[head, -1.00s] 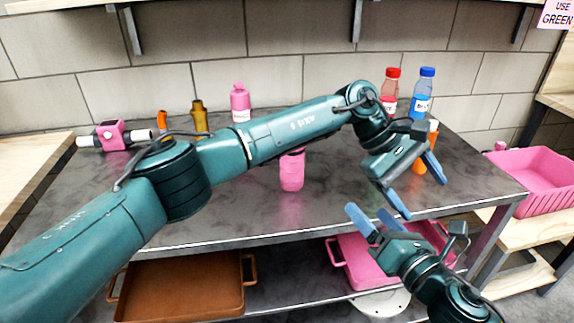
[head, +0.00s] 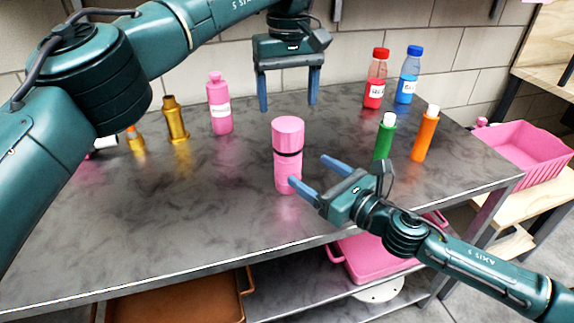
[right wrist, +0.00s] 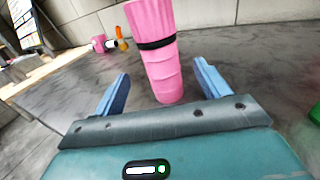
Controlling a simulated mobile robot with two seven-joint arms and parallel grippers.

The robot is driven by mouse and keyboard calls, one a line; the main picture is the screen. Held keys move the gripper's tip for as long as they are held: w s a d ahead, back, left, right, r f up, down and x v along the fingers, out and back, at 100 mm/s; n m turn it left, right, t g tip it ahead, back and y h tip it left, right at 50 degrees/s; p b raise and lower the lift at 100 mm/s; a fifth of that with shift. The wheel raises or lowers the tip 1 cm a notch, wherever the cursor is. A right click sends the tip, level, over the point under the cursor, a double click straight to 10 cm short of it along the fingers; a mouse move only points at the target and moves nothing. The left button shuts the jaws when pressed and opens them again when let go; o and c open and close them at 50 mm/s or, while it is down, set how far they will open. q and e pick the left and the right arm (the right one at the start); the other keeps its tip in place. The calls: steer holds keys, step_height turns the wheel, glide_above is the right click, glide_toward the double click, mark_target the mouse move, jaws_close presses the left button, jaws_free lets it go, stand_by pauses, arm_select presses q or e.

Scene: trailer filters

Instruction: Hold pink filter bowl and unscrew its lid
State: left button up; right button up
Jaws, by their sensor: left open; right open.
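The pink filter bowl (head: 286,176) stands upright on the grey table, with a pink lid (head: 288,132) above a black ring. My left gripper (head: 288,106) points down, open and empty, above and slightly behind the lid. My right gripper (head: 307,175) is open and low at the bowl's right side; its fingers point toward the bowl. In the right wrist view, the bowl (right wrist: 162,75) stands upright just beyond and between the two open blue fingers (right wrist: 160,92). I cannot tell whether either finger touches it.
A pink bottle (head: 219,105) and gold parts (head: 175,122) stand at the back left. Green (head: 384,138) and orange (head: 424,135) cartridges stand to the right, with red (head: 376,80) and blue (head: 408,77) bottles behind. A pink crate (head: 520,160) sits beyond the table's right edge.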

mark_target(297, 162)
steer(key=x, duration=0.8)
steer(key=shift+a, duration=0.1)
steer(key=shift+c, duration=0.4)
steer(key=c, duration=1.5)
arm_select(q)
steer(key=m, duration=0.3)
steer(key=shift+m, duration=0.4)
arm_select(e)
jaws_close()
arm_select(q)
steer(key=shift+f+m, duration=0.2)
steer(key=shift+m, duration=0.1)
step_height(297, 162, down, 8)
steer(key=shift+r, duration=0.2)
